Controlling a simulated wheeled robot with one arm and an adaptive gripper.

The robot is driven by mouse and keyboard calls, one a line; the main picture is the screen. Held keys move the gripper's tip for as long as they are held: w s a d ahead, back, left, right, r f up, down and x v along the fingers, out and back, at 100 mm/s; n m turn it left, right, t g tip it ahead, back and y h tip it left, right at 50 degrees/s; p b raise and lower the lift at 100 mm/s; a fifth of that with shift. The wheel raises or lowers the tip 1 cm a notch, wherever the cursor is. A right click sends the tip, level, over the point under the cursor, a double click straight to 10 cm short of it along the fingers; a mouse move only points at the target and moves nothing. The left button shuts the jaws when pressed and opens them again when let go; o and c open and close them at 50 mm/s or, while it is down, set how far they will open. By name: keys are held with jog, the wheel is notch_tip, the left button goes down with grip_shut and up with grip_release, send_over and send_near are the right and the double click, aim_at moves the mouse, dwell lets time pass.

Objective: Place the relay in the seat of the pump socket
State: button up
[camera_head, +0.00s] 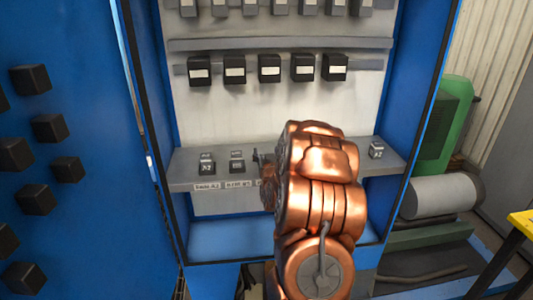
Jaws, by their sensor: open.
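My copper arm stands in front of the cabinet shelf, and its bulk hides most of my gripper (262,163). Only a small dark part of the gripper shows at the arm's left edge, over the shelf. My gripper is open; I see nothing held in it. Small dark sockets, one at the left (207,164) and one beside it (237,162), sit on the grey shelf (180,184) above white labels. A small grey block with a light label (376,150) sits at the shelf's right end. I cannot tell which item is the relay; the pump socket is not identifiable and may be behind my arm.
Black labelled modules (269,68) hang in a row on the back panel, with grey ones above. The blue cabinet door (90,190) with black blocks stands open at left. A green machine (445,120) and a yellow-edged table (522,222) are at right.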

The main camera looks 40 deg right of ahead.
jog(key=shift+b+v, duration=1.7)
jog(key=shift+v, duration=1.25)
jog(key=shift+s+a+f+b, duration=0.1)
jog(key=shift+a+b, duration=0.05)
jog(key=shift+b, duration=0.9)
jog(key=b, duration=0.4)
jog(key=shift+s+a, duration=0.2)
jog(key=shift+s, duration=0.1)
jog(key=b+v, duration=0.2)
jog(key=b, duration=0.1)
jog(key=b+v, duration=0.3)
jog(key=b, duration=0.1)
jog(key=shift+a+r, duration=0.1)
jog(key=shift+r, duration=0.15)
